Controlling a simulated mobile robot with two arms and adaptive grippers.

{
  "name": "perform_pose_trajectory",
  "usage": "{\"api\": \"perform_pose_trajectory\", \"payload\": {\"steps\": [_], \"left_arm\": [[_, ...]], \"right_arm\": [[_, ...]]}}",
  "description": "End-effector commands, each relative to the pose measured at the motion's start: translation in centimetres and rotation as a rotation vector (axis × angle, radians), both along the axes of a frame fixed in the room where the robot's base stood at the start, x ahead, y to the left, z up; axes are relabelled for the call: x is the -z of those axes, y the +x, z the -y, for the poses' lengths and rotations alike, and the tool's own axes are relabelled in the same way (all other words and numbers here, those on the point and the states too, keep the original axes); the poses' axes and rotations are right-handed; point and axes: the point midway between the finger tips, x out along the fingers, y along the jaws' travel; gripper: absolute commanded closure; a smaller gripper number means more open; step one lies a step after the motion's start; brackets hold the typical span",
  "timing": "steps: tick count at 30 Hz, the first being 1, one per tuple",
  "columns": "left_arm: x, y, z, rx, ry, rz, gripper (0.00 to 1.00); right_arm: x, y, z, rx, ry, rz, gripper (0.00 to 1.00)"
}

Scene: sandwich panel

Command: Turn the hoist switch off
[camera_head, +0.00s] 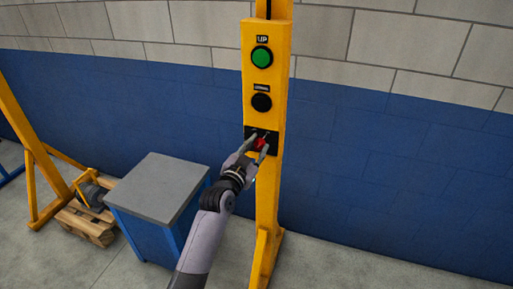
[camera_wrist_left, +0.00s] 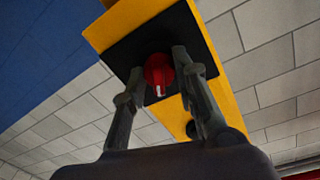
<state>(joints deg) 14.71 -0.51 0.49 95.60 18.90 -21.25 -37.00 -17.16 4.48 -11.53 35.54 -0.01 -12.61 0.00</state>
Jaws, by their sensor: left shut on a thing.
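The hoist switch is a red knob (camera_head: 259,144) on a black plate (camera_head: 274,148) low on a yellow control panel (camera_head: 257,125). In the left wrist view the red knob (camera_wrist_left: 159,74) has a small white mark low on its face, and the black plate (camera_wrist_left: 203,45) lies behind it. My left gripper (camera_head: 257,142) is at the knob, with one finger on each side of it. In the left wrist view the left gripper (camera_wrist_left: 160,74) is shut on the knob. My right gripper is not in view.
Above the knob, the panel has a black button (camera_head: 261,102) and a green button (camera_head: 262,57) labelled UP. A yellow post (camera_head: 266,200) carries the panel.

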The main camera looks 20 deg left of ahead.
Motion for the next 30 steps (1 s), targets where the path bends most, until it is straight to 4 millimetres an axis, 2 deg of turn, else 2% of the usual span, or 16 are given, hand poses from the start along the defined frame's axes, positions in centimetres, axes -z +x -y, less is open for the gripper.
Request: {"api": "perform_pose_trajectory", "payload": {"steps": [8,30], "left_arm": [[0.0,0.0,0.0,-0.001,-0.163,-0.006,1.00],[0.0,0.0,-0.1,-0.002,-0.822,-0.027,1.00]], "right_arm": [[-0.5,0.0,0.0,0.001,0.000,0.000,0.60],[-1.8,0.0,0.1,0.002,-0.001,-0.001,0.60]]}}
